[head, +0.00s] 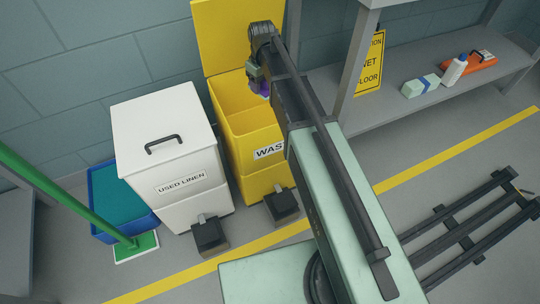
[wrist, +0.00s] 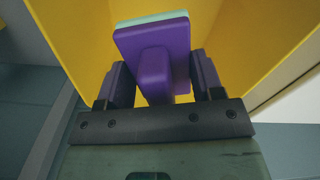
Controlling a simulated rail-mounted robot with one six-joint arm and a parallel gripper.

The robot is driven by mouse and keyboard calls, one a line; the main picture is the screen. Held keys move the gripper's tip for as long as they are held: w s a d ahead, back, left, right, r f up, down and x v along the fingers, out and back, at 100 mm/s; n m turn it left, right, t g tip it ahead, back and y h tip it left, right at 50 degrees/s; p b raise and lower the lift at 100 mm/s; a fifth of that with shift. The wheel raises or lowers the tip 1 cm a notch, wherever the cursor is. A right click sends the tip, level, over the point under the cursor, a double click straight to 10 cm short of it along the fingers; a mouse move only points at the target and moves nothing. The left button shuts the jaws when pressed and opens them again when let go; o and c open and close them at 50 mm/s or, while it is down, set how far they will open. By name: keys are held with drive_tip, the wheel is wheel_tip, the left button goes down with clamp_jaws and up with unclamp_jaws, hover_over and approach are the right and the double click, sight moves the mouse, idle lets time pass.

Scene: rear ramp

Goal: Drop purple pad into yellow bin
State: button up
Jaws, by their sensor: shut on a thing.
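The purple pad (wrist: 153,42) has a pale green layer on its far side and a purple grip block. It shows large in the wrist view, with yellow bin walls behind it. My gripper (wrist: 155,85) is shut on the pad's grip block. In the head view a bit of the purple pad (head: 260,88) shows below my gripper (head: 255,75), over the opening of the yellow bin (head: 262,138). The bin is labelled WASTE, partly hidden by my arm, and its lid (head: 222,35) stands open against the wall.
A closed white used-linen bin (head: 172,150) stands left of the yellow bin. A blue tub (head: 112,200) and a green-handled mop (head: 65,195) are further left. A grey shelf (head: 390,110) with a bottle (head: 455,70) is at right.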

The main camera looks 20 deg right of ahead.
wheel_tip(320, 180, down, 2)
drive_tip(key=shift+f+b, duration=0.1)
drive_tip(key=shift+b, duration=0.4)
drive_tip(key=o, duration=0.9)
drive_tip(key=shift+r, duration=0.2)
drive_tip(key=shift+o, duration=0.2)
wheel_tip(320, 180, up, 11)
drive_tip(key=p, duration=1.1)
drive_tip(key=shift+f, duration=0.1)
